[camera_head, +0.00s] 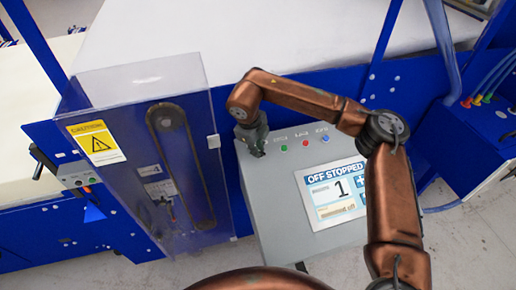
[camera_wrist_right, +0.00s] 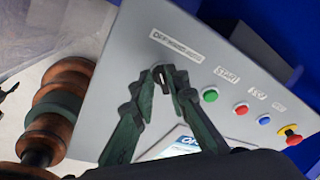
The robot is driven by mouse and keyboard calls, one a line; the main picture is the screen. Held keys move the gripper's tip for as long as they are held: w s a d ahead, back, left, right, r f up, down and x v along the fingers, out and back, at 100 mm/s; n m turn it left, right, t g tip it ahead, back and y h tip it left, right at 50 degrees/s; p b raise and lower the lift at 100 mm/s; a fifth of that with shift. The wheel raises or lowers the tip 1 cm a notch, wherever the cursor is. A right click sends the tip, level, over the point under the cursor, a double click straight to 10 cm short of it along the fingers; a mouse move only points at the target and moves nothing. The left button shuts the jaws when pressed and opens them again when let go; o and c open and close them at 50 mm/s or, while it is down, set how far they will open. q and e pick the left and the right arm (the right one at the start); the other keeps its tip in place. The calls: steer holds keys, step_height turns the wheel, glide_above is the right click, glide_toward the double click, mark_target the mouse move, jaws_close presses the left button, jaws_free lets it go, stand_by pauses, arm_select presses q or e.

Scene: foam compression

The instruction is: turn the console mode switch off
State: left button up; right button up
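The grey console (camera_head: 262,190) has a screen (camera_head: 332,195) that reads "OFF STOPPED" with a large "1". My right gripper (camera_head: 256,150) is at the console's upper left and hides the mode switch in the head view. In the right wrist view, the dark mode switch (camera_wrist_right: 161,79) sits below a label starting with "OFF". The fingertips of my right gripper (camera_wrist_right: 162,74) are on either side of the switch and look closed on it. The knob's exact angle is hard to read. My left gripper is not in view.
Green (camera_wrist_right: 210,95), red (camera_wrist_right: 241,109) and blue (camera_wrist_right: 264,120) buttons and a red emergency stop (camera_wrist_right: 290,134) line the console right of the switch. A clear guard (camera_head: 150,80) over a belt stands left of the console. Blue machine frames surround it.

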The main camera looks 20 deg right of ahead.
steer(key=shift+o, duration=1)
steer(key=shift+w+d+f, duration=0.1)
steer(key=shift+d+f, duration=0.05)
steer(key=shift+f, duration=0.1)
steer(key=shift+r, duration=0.15)
steer(key=shift+r, duration=0.35)
steer(key=v, duration=1.1)
